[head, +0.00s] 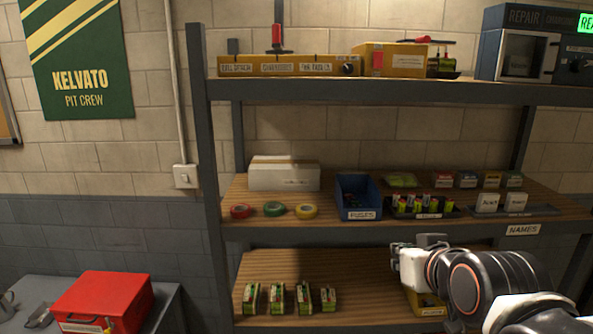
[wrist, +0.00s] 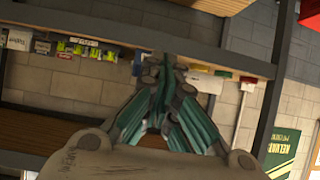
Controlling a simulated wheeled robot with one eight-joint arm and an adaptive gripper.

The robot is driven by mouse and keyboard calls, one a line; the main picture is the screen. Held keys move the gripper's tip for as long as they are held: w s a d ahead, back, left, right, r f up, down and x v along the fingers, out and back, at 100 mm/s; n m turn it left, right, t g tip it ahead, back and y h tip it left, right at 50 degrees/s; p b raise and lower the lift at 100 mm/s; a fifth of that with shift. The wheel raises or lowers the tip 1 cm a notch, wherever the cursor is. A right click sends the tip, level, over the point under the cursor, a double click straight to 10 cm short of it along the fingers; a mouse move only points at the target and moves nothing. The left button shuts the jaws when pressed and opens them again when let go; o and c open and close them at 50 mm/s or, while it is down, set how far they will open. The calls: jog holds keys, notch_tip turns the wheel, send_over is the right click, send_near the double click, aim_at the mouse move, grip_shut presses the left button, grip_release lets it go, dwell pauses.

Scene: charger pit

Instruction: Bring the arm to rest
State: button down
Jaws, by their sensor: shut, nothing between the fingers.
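My arm (head: 490,284) reaches in from the lower right in the head view. My gripper (head: 404,258) is at its left end, in front of the lower part of the shelf rack. In the wrist view my gripper (wrist: 168,68) shows with its dark green fingers drawn together and nothing between them. The fingertips point towards the shelf rack and wall behind. In the head view the arm hides the right part of the lowest shelf and part of a yellow bin (head: 428,304).
The shelf rack's middle board (head: 400,230) holds tape rolls (head: 276,210), a white box (head: 284,174), a blue bin (head: 357,196) and trays. Several green items stand on the lowest shelf (head: 350,290). A red toolbox (head: 103,302) sits at lower left. The wall space between is open.

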jog(key=s+f+g+b, duration=0.2)
jog(key=s+f+b, duration=0.3)
jog(key=f, duration=0.6)
jog(key=s+f+g+b, duration=0.2)
jog(key=s+f+b, duration=0.2)
jog(key=f, duration=0.7)
jog(key=s, duration=0.2)
jog(key=shift+s+d+f+g+b, duration=0.35)
jog(key=shift+d+g+b, duration=0.05)
